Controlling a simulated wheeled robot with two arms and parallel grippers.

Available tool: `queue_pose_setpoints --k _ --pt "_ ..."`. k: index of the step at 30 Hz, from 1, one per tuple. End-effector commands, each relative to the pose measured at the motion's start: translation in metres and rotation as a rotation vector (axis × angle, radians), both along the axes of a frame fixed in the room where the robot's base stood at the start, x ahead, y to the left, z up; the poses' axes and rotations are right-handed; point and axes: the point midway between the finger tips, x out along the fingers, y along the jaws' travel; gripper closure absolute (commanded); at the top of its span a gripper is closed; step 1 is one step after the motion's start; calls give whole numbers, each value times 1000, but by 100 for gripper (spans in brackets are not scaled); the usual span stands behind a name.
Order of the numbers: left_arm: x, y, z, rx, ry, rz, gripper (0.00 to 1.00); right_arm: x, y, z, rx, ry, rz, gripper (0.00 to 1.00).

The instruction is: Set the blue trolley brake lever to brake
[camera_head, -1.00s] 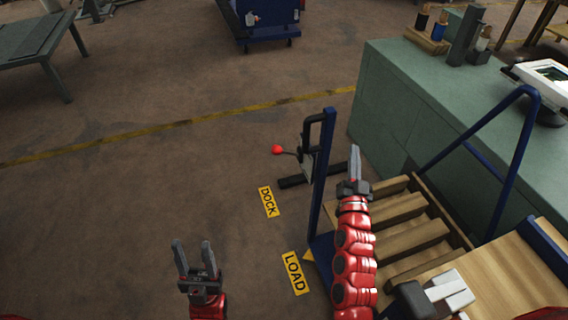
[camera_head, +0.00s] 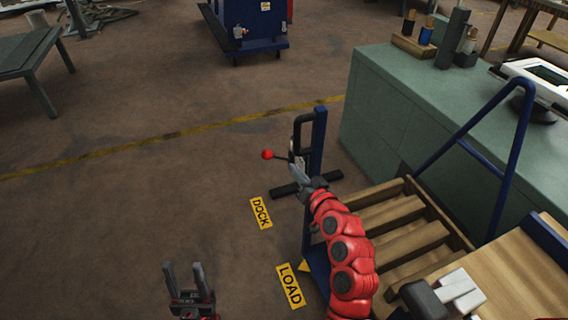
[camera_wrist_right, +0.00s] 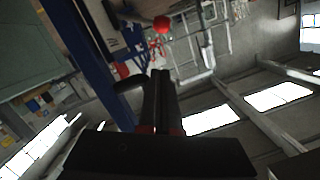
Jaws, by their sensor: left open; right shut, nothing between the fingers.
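A lever with a red ball knob (camera_head: 267,154) sticks out to the left from a dark bracket at a blue upright post (camera_head: 318,140); the knob also shows in the right wrist view (camera_wrist_right: 162,23). I see no brake marking on it. The post stands beside a blue-framed trolley with a wooden slatted deck (camera_head: 400,215). My right gripper (camera_head: 294,168) is shut and empty, close to the bracket, right of and slightly below the knob. I cannot tell whether it touches the lever. My left gripper (camera_head: 183,268) is open and empty, low over the floor area.
Yellow floor labels read DOCK (camera_head: 260,213) and LOAD (camera_head: 290,286). A green cabinet (camera_head: 400,110) stands at the right behind the trolley. A blue wheeled unit (camera_head: 255,45) is at the back. The floor left of the lever is clear.

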Motion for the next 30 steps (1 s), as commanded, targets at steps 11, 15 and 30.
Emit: queue_pose_setpoints --k 11,15,30 --pt "0 0 1 0 0 0 50 60 25 -8 0 0 2 100" --pt "0 0 1 0 0 0 50 81 34 -12 0 2 3 100" --pt "0 0 -3 0 0 0 50 103 56 -42 -1 0 1 100"
